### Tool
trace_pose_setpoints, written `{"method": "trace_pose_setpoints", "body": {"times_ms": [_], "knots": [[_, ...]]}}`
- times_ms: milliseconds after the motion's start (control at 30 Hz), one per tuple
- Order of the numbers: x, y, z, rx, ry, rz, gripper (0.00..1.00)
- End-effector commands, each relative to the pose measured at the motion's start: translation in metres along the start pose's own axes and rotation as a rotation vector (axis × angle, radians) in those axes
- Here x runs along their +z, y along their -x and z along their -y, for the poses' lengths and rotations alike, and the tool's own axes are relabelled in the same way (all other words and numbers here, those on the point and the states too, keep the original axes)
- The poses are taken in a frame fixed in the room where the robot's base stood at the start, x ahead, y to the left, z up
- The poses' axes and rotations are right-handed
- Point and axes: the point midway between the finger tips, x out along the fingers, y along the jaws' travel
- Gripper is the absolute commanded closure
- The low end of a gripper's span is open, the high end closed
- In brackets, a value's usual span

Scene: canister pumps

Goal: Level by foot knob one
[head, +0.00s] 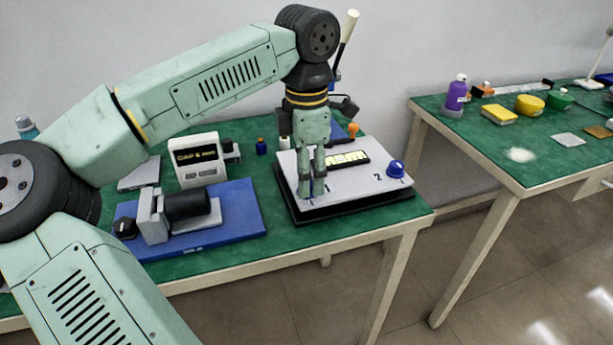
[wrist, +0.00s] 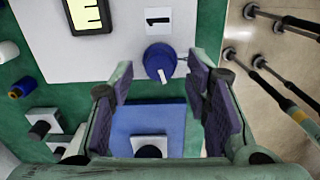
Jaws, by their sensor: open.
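A white levelling plate (head: 345,195) on a dark base lies at the table's right end. It carries a yellow vial with dark marks (head: 347,159), also at the top of the wrist view (wrist: 88,14). In the wrist view, blue foot knob one (wrist: 159,62) has a white pointer mark and sits below the printed label 1 (wrist: 157,20). My gripper (wrist: 160,88) is open, its fingers on either side just below the knob in the picture. In the head view my gripper (head: 312,188) points down over the plate's near left part and mostly hides knob one. Blue knob two (head: 396,168) is at the right.
A blue base with a black motor (head: 187,204) and a white box-shaped unit (head: 197,160) stand left of the plate. A second green table (head: 540,160) with several items stands right, across a floor gap.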

Motion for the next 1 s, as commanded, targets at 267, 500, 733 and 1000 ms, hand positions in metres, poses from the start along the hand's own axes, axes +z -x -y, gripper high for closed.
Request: {"method": "trace_pose_setpoints", "body": {"times_ms": [267, 500, 733, 1000], "knots": [[0.001, 0.059, 0.000, 0.003, 0.001, 0.002, 0.56], [0.000, 0.097, 0.000, 0.002, 0.000, 0.001, 0.56], [0.000, 0.106, 0.000, 0.001, 0.000, 0.001, 0.56], [0.000, 0.106, 0.000, 0.001, 0.000, 0.001, 0.56]]}}
